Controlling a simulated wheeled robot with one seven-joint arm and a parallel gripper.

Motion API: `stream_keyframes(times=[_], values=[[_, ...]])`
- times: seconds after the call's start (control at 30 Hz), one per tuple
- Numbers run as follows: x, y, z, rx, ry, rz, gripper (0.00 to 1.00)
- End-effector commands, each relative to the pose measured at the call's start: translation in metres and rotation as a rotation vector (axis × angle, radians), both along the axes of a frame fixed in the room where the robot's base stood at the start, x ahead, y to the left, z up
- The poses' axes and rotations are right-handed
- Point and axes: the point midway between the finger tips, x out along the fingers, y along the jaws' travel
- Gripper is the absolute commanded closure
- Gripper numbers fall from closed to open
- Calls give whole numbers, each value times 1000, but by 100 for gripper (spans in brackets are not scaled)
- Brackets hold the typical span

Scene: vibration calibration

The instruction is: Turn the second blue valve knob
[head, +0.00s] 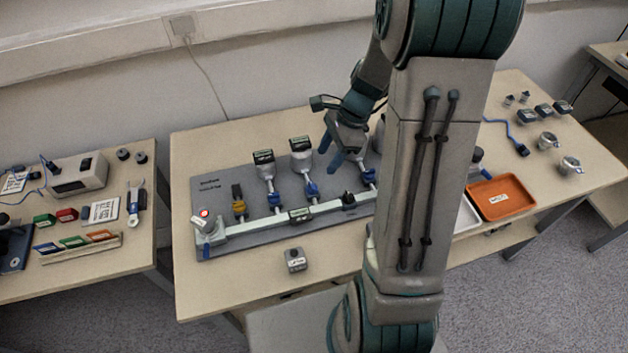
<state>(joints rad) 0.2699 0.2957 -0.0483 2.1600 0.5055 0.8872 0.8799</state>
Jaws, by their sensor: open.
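Several blue valve knobs sit along the pale manifold bar (330,207) on the grey board. The first from the left (274,199) is below a white gauge with a dark top. The second blue valve knob (312,188) is below another such gauge (301,153). A third blue knob (370,175) shows beside my arm. My gripper (330,154) is open, with its teal fingers pointing down. It appears above and to the right of the second knob, apart from it in the picture; its height is hard to judge. My arm hides the right part of the board.
A yellow valve (239,207) and a fitting with a red button (204,218) are at the board's left. A small grey block (295,260) stands in front. An orange tray (502,197) is at the right. The left table (140,260) holds tools and a box.

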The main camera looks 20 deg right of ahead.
Motion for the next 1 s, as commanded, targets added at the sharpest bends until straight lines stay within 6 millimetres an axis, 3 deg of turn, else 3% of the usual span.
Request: stream_keyframes(times=[0.2,0.4,0.6,0.9,1.0], values=[[-1,19,-46,1,4,3,51],[-1,32,-76,1,1,4,51],[-1,37,-89,0,0,3,51],[-1,38,-91,-1,-1,3,51],[-1,38,-91,-1,-1,3,79]])
